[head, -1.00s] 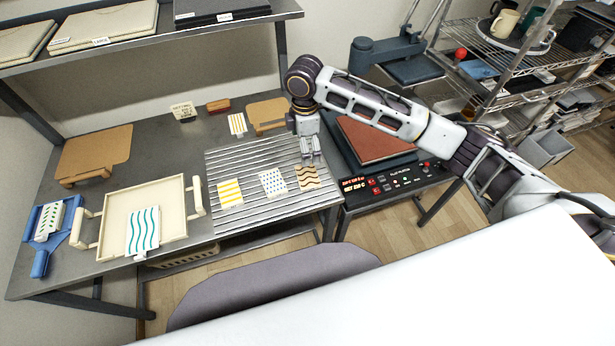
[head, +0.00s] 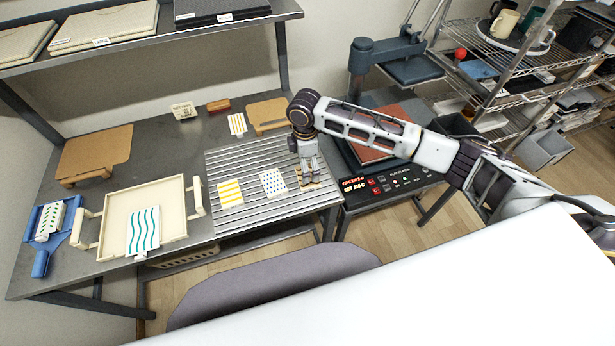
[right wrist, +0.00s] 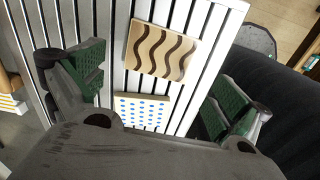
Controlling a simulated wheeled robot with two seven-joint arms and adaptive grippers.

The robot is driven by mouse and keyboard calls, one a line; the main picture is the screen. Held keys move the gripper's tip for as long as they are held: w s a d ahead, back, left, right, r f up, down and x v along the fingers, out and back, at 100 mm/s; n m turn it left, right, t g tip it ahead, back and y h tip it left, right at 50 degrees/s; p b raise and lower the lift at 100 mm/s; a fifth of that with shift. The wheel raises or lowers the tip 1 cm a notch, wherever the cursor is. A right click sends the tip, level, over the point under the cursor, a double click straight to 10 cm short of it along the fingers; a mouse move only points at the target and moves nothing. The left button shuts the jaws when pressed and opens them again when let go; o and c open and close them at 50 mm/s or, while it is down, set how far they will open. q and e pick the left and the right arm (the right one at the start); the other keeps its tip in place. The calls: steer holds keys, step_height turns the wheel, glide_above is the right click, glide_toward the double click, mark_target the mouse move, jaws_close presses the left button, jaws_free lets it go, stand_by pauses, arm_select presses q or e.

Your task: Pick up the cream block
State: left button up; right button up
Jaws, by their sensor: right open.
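A cream block with dark printed marks (head: 184,110) stands at the back of the table, against the wall. My right gripper (head: 310,176) is open, low over the right end of the ribbed metal rack (head: 225,160). Below it lies a tan tile with brown wavy lines (right wrist: 161,52), partly hidden by the fingers in the head view. In the right wrist view this tile lies between the open green-padded fingers (right wrist: 152,85), apart from both. A white tile with blue dots (right wrist: 142,108) lies beside it. My left gripper is not in view.
A yellow-striped tile (head: 230,192) also lies on the rack. A cream tray (head: 172,205) with a teal-wave tile (head: 143,231) stands left of the rack. A small red-brown block (head: 218,105) sits at the back. A press (head: 385,180) stands close on the right.

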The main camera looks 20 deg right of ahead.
steer(key=shift+f, duration=0.15)
steer(key=shift+d+f+p, duration=0.1)
steer(key=shift+f+p, duration=0.2)
steer(key=shift+f, duration=2.25)
steer(key=c, duration=0.8)
steer(key=shift+r, duration=0.1)
step_height(320, 180, up, 10)
